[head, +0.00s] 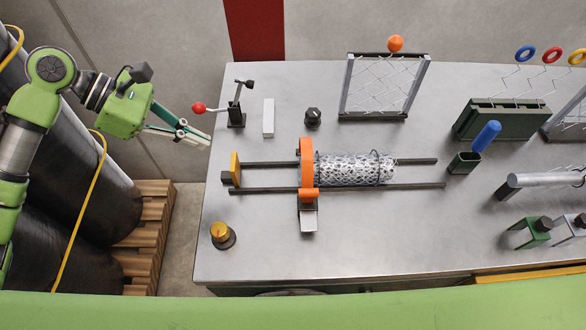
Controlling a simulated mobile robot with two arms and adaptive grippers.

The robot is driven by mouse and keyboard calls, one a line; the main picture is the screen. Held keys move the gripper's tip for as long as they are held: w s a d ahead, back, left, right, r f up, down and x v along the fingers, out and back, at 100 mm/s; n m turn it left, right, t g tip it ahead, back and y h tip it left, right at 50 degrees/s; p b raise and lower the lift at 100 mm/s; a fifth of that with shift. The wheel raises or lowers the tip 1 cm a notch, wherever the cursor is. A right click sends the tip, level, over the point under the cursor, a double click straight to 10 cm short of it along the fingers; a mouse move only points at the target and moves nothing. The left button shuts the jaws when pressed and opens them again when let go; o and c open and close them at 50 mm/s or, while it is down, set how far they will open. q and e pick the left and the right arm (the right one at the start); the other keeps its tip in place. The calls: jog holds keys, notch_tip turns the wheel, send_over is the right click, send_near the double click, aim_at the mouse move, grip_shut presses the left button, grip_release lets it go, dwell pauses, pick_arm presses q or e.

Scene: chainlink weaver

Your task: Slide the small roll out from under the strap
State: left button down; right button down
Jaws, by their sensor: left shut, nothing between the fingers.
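The small roll (338,169) is a silvery wire-mesh cylinder lying sideways across two dark rails on the metal table. A thin dark strap (377,167) loops around the roll near its right end. The roll's left end meets an upright orange clamp (306,163). My left gripper (206,142) is shut and empty, off the table's left edge, below the red-knobbed lever and well apart from the roll. My right gripper is not in view.
A red-knobbed lever (236,117), white block (268,117) and black knob (313,118) stand behind the roll. A mesh frame (385,86) stands farther back. A green box (501,119) and blue-handled tool (486,136) are right. The front table surface is mostly clear.

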pick_arm(q)
jog(key=p, duration=0.1)
send_near(285, 179)
jog(key=x, duration=0.4)
jog(key=shift+d+f, duration=0.1)
jog(key=shift+f, duration=0.2)
jog(key=d+p, duration=0.1)
jog(key=d, duration=0.1)
jog(key=shift+d, duration=0.3)
jog(key=shift+d+f, duration=0.15)
jog(key=shift+d, duration=0.6)
